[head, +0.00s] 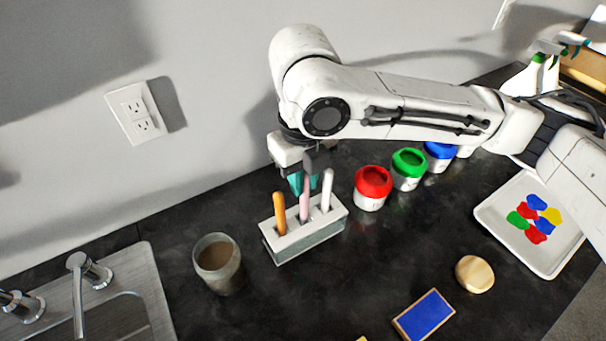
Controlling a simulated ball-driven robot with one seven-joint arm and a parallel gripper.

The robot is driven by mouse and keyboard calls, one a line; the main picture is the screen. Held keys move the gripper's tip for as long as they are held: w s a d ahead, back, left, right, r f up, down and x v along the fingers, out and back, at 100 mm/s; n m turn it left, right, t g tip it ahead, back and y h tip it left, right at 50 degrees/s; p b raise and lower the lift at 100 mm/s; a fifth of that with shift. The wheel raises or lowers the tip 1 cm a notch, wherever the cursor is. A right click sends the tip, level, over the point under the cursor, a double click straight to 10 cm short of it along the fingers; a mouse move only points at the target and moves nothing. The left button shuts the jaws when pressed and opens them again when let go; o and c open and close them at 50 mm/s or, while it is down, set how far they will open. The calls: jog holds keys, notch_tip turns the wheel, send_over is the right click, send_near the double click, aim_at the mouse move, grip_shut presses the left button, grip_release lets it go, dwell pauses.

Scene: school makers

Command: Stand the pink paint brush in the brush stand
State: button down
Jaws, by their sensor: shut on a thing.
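The brush stand (290,247) is a pale grey block on the dark counter. An orange-handled brush (280,213) stands in its left slot and a white one (326,188) in its right slot. The pink paint brush (304,206) is upright between them, its lower end at the middle slot; I cannot tell how deep it sits. My gripper (304,182) is above the stand, shut on the upper part of the pink brush. The brush's top is hidden by the gripper.
A jar of brown liquid (219,262) stands left of the stand. Red (371,188), green (408,169) and blue (438,156) paint pots stand to the right. A paint tray (489,214), a wooden disc (474,274) and a blue block (423,314) lie right. A sink (128,315) is at left.

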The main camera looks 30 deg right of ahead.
jog(key=shift+f, duration=0.15)
jog(key=c, duration=1)
grip_release()
notch_tip(320, 180, up, 11)
jog(key=shift+f+p, duration=0.1)
jog(key=shift+p, duration=0.35)
